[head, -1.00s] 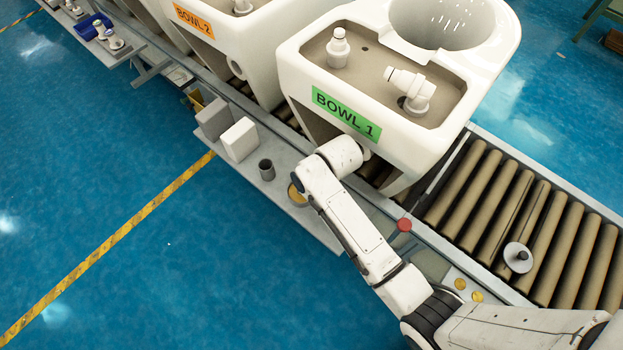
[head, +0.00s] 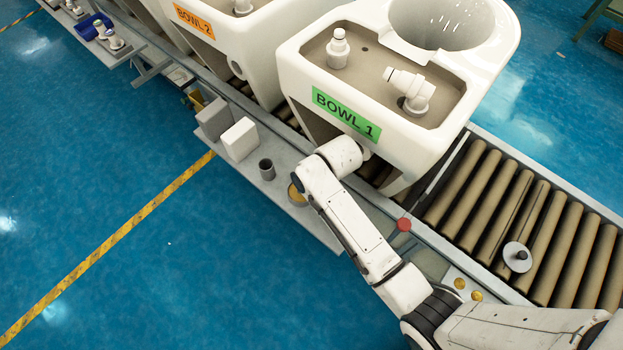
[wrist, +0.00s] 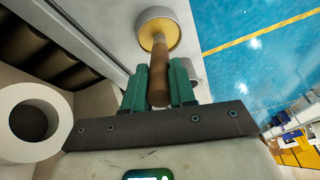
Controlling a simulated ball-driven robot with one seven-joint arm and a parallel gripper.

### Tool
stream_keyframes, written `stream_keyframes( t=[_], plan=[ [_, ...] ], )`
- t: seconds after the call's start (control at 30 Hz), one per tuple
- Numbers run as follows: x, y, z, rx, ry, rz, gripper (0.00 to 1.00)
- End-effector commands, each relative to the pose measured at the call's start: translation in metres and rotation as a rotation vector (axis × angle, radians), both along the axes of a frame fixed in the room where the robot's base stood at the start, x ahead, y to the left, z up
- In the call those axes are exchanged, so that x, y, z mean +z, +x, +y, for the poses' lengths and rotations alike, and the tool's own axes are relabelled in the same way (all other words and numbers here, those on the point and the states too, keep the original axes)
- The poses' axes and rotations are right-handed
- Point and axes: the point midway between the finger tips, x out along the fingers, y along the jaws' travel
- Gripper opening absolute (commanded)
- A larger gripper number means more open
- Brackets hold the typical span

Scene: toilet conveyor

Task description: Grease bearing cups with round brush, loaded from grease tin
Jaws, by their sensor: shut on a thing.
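My gripper (wrist: 159,82) is shut on the brown handle of the round brush (wrist: 159,72) in the wrist view. The brush points away from the gripper, its far end over or in the grease tin (wrist: 174,17). The tin is round and pale-rimmed, with yellow grease inside; I cannot tell whether the bristles touch it. In the head view the tin (head: 296,199) stands on the side shelf, partly behind my arm, and gripper and brush are hidden. Two small gold discs (head: 460,283) lie on the conveyor's edge; I cannot tell whether they are the bearing cups.
A dark cup (head: 267,169) and white and grey blocks (head: 240,139) stand on the shelf (head: 262,187). The toilet bowl labelled BOWL 1 (head: 440,130) stands close beside my arm. A red knob (head: 404,225) and a grey disc (head: 519,257) are to the right. Blue floor at left is clear.

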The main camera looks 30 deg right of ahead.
Motion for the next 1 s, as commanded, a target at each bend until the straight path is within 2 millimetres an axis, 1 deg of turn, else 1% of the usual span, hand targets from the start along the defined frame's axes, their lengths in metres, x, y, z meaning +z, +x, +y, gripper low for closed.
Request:
stream_keyframes(
  t=[1.0],
  plan=[
    [0.068,0.000,0.000,0.000,0.000,0.001,0.00]
  ],
)
